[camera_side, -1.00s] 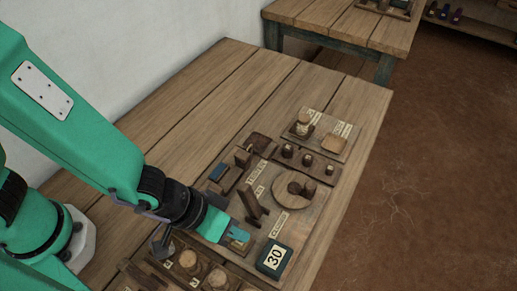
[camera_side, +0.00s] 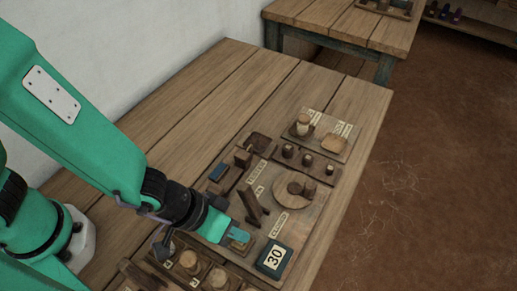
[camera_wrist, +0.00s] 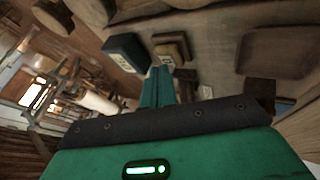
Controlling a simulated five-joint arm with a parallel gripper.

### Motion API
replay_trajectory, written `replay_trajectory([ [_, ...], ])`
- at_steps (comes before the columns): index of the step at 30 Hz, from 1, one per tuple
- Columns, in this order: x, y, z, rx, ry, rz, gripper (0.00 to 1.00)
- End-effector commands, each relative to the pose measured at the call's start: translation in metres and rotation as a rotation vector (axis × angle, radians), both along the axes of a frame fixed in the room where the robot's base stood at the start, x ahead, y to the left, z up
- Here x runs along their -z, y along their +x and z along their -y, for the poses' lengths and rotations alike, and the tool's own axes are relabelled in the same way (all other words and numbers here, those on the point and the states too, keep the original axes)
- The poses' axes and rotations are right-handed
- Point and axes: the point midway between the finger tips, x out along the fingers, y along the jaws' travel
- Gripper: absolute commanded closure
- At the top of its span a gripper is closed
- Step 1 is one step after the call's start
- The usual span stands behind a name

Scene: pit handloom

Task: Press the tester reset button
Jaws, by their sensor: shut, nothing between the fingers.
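My gripper (camera_side: 240,236) is shut and empty, its green fingertips low over the board. In the side view they overlap a small brown block (camera_side: 240,245), so I cannot tell whether they touch it. The wrist view shows a raised brown block (camera_wrist: 172,45) just beyond the shut fingertips (camera_wrist: 160,72); it appears to be the same block. No reset label is readable on it, but it may be the button. The dark teal tester box (camera_side: 273,258) reads 30 and stands to the right of the fingertips; it also shows in the wrist view (camera_wrist: 126,50).
A round wooden disc (camera_side: 293,188) and an upright wooden lever (camera_side: 253,205) stand behind the fingertips. A tray with several round pieces (camera_side: 190,262) lies in front. Small pegs and a spool (camera_side: 303,124) sit farther back. The table's left half is bare.

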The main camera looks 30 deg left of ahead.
Motion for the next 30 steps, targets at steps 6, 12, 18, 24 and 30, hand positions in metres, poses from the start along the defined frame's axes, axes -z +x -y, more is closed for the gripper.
replay_trajectory([
  [6, 0.0001, -0.0001, 0.0001, 0.000, 0.000, 0.000, 1.00],
  [12, 0.0015, 0.0000, 0.0001, 0.000, 0.000, 0.000, 1.00],
  [18, 0.0031, 0.0000, 0.0002, 0.000, 0.000, 0.000, 1.00],
  [24, 0.0047, 0.0000, 0.0002, 0.000, -0.001, 0.000, 1.00],
  [30, 0.0067, 0.0000, 0.0001, 0.000, 0.000, 0.000, 1.00],
])
